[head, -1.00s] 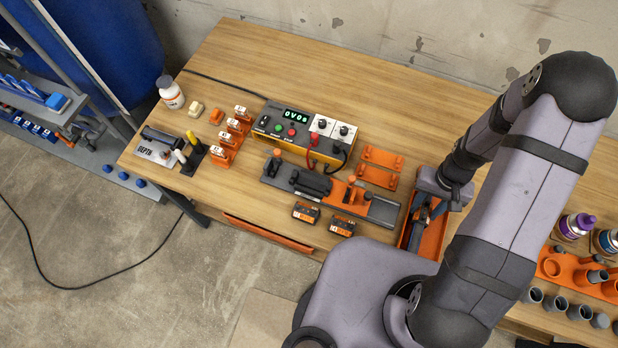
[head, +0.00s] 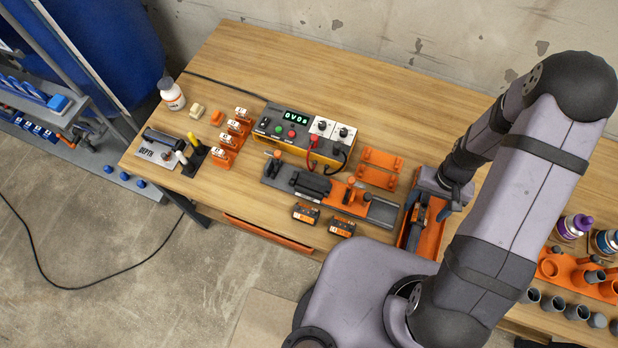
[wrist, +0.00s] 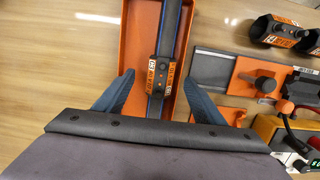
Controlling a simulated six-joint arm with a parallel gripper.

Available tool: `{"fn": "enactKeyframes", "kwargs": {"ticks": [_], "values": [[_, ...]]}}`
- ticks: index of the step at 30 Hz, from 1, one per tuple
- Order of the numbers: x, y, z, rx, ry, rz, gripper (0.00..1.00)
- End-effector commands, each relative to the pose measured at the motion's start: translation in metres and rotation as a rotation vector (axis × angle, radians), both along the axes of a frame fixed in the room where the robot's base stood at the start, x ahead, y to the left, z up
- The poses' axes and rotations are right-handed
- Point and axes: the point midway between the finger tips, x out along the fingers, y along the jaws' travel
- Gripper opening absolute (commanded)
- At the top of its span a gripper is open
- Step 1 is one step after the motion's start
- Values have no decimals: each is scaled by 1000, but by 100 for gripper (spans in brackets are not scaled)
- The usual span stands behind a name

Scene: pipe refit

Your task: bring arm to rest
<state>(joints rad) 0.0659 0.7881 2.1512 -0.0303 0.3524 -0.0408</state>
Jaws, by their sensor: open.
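My gripper (wrist: 160,77) is open above the orange tray. In the wrist view its two blue-grey fingers stand apart on either side of a dark pipe, with gaps to it. The pipe (wrist: 172,30) lies lengthwise in the orange tray (wrist: 130,40) and carries an orange-and-black labelled collar (wrist: 161,72). In the head view my gripper (head: 430,208) is over the tray (head: 432,240), right of the bench fixture, and my arm hides part of it. The pipe (head: 413,232) lies along the tray's left side.
Left of the tray is a grey rail fixture (head: 383,211) with orange clamps. Behind it stand a tester box (head: 290,127) with cables and orange brackets (head: 377,178). Two labelled collars (head: 305,212) lie in front. An orange rack (head: 580,275) and bottles (head: 573,227) stand right.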

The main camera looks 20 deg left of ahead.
Motion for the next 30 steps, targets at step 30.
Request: {"fn": "enactKeyframes", "kwargs": {"ticks": [30], "values": [[0, 0, 64, 0, 0, 0, 63]]}}
